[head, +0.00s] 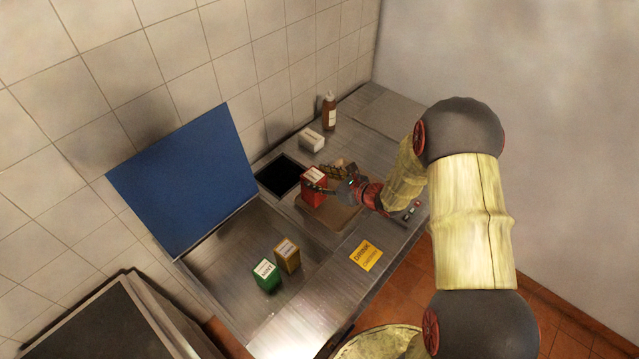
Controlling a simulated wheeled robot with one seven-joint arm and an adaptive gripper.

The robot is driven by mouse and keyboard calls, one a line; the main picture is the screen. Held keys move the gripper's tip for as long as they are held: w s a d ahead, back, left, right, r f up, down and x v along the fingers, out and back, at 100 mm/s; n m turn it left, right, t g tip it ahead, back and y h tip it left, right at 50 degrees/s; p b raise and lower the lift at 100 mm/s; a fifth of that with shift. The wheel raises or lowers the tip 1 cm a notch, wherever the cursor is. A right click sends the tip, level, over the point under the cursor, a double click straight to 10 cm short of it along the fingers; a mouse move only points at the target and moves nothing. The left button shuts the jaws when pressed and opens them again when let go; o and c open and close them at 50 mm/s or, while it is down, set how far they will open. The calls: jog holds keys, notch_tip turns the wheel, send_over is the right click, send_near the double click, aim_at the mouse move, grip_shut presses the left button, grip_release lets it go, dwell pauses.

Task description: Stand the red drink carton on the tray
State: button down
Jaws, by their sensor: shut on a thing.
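The red drink carton (314,193) is in the middle of the head view, upright or nearly so, with a white label on its top. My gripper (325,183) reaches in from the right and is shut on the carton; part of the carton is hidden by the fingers. A flat brown tray (325,222) lies on the steel counter just below the carton in the picture. I cannot tell whether the carton's base touches the tray or hangs slightly above it.
A green carton (266,277) and a yellow-brown carton (288,256) stand in front. A yellow card (366,256) lies at right. A white box (311,140), a sauce bottle (329,112) and a dark square opening (279,174) are behind. A blue panel (185,185) leans at left.

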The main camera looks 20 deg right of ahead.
jog(key=shift+f, duration=1)
jog(key=shift+f, duration=0.2)
jog(key=c, duration=0.8)
grip_release()
jog(key=shift+c, duration=0.2)
